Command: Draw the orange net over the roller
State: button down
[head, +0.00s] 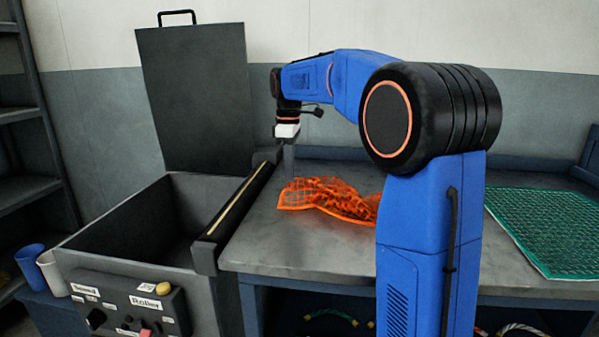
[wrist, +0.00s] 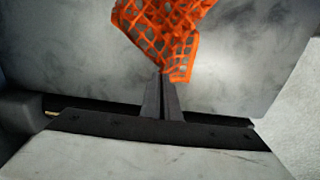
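The orange net (head: 335,197) lies on the grey worktop, flat at its left end and bunched up towards the right. My arm hides part of its right side. My gripper (head: 289,165) points down above the net's far left corner. In the wrist view, its fingers (wrist: 165,76) look closed together, and the net's tapered lower end (wrist: 176,68) shows right at the tips. I cannot tell whether any mesh is pinched. The roller (head: 240,200) is a dark bar with a pale strip between worktop and bin. It is bare of net.
The open bin (head: 130,252) stands left of the roller, its lid (head: 195,95) raised. A control panel (head: 135,302) is on its front. A green net (head: 550,230) lies on the right of the worktop. Two cups (head: 50,270) stand at the far left.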

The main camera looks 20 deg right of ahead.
jog(key=shift+w+a, duration=4)
jog(key=shift+a, duration=1.95)
jog(key=shift+w+a, duration=4)
jog(key=shift+a, duration=1.9)
notch_tip(320, 180, down, 9)
jog(key=c, duration=2.5)
grip_release()
jog(key=o, duration=1.9)
jog(key=shift+c, duration=0.2)
jog(key=shift+r, duration=0.1)
jog(key=shift+r, duration=2.65)
